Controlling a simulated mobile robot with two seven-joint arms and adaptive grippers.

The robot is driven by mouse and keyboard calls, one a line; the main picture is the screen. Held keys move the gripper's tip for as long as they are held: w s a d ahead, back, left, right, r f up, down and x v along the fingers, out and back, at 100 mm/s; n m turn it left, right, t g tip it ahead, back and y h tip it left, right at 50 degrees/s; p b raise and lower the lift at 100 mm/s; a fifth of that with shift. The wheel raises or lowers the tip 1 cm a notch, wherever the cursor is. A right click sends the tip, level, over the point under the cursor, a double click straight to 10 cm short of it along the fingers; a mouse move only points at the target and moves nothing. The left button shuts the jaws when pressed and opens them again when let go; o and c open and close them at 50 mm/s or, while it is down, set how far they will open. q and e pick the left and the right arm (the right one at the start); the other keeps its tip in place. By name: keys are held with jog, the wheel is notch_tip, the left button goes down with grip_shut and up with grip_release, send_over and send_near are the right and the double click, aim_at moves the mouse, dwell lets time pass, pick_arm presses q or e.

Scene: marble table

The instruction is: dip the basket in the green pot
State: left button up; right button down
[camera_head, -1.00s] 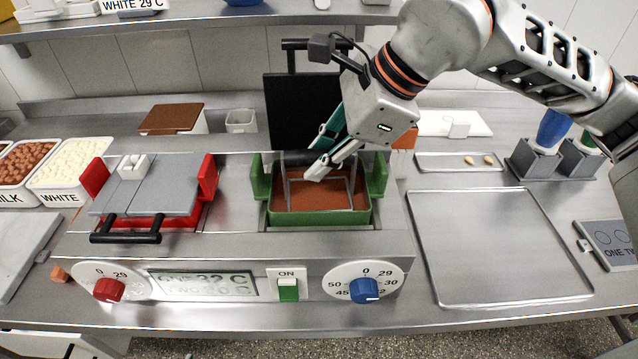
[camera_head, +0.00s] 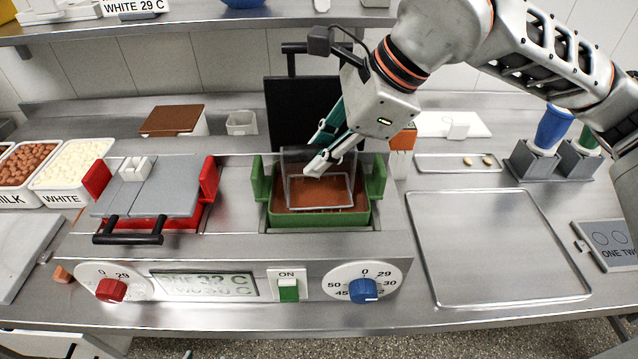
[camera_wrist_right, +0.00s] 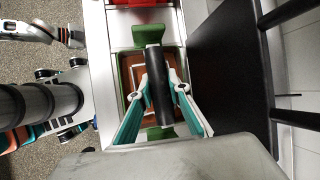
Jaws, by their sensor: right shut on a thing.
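The green pot (camera_head: 318,221) sits in the right well of the warmer, with brown liquid chocolate in it. The basket (camera_head: 287,180), a thin pale wire frame, is at the pot's opening, its lower part close to the chocolate; I cannot tell how deep it reaches. My right gripper (camera_head: 318,165) is over the pot, shut on the basket's black handle, which shows between the teal fingers in the right wrist view (camera_wrist_right: 158,85). My left gripper (camera_wrist_right: 76,38) shows only small at the top left of the wrist view; its opening is unclear.
A black lid (camera_head: 303,112) stands upright behind the pot. A red pot (camera_head: 205,190) with a grey lid is at left. An empty metal tray (camera_head: 497,247) lies at right. Tubs of chocolate pieces (camera_head: 75,178) stand at far left.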

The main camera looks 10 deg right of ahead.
notch_tip(320, 180, up, 7)
jog(key=p, duration=0.3)
jog(key=shift+f, duration=0.2)
pick_arm(q)
notch_tip(320, 180, up, 6)
jog(key=w+p, duration=0.1)
jog(key=shift+p, duration=0.3)
pick_arm(e)
jog(key=shift+r, duration=1.4)
jog(key=shift+r, duration=0.1)
pick_arm(q)
jog(key=shift+r+p, duration=0.95)
pick_arm(e)
notch_tip(320, 180, up, 4)
jog(key=shift+f, duration=0.1)
